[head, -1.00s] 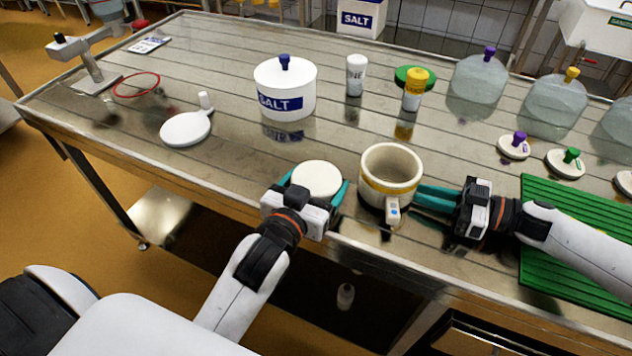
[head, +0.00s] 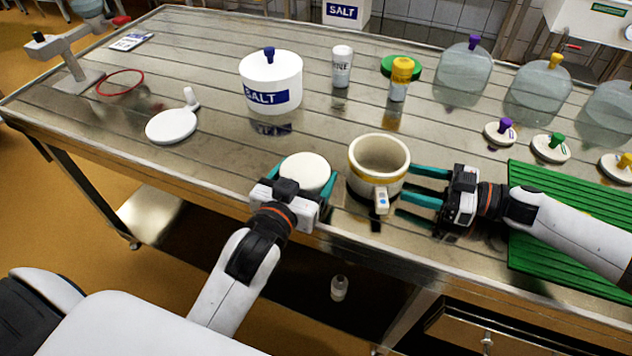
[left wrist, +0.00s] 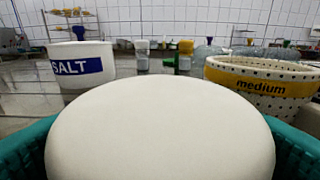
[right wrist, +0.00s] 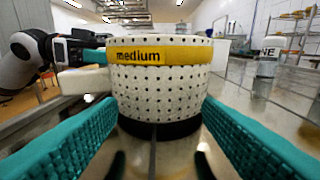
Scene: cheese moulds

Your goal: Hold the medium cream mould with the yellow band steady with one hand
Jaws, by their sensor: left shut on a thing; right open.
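The medium cream mould (head: 378,160) with the yellow band stands upright near the table's front edge. In the right wrist view the mould (right wrist: 160,90) shows its "medium" label and many small holes. It looks empty in the head view. My right gripper (head: 408,184) is open at its right, fingers pointing at it, apart from its wall. My left gripper (head: 300,185) is shut on a round white cheese (head: 306,171), just left of the mould. The cheese (left wrist: 160,130) fills the lower left wrist view between the teal fingers.
A green ribbed mat (head: 570,205) lies under my right arm. Lids (head: 550,147) and clear domes are at the back right.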

